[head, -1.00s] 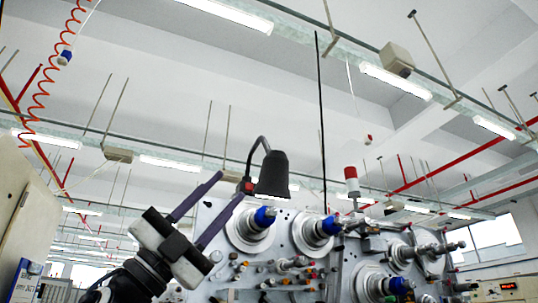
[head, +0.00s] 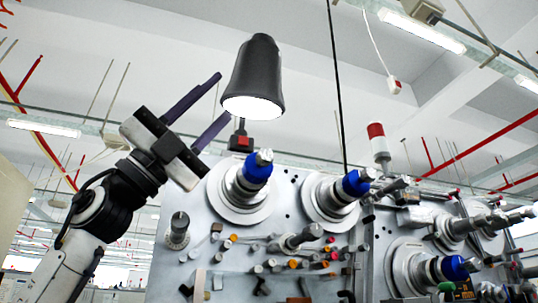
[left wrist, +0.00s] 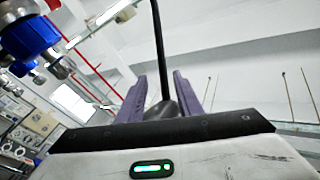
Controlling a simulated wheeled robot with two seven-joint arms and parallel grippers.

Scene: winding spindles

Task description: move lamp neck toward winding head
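The lamp's black shade (head: 256,68) hangs above the machine in the head view, its lit white opening facing down. Most of its neck is hidden there; a short dark piece shows above a red block on the panel's top edge. In the left wrist view the black neck (left wrist: 158,45) runs down between my purple fingers to a dark cone. My left gripper (head: 229,97) is open beside the shade's left side; whether it touches the lamp I cannot tell. The winding head is a grey panel (head: 285,205) with blue-collared spindles (head: 257,168). My right gripper is not in view.
Another blue-collared spindle (head: 354,183) stands to the right, with several knobs and buttons below. A red-and-white signal light (head: 378,143) rises behind the panel. A black cable (head: 336,80) hangs right of the lamp. The space above the panel is otherwise open.

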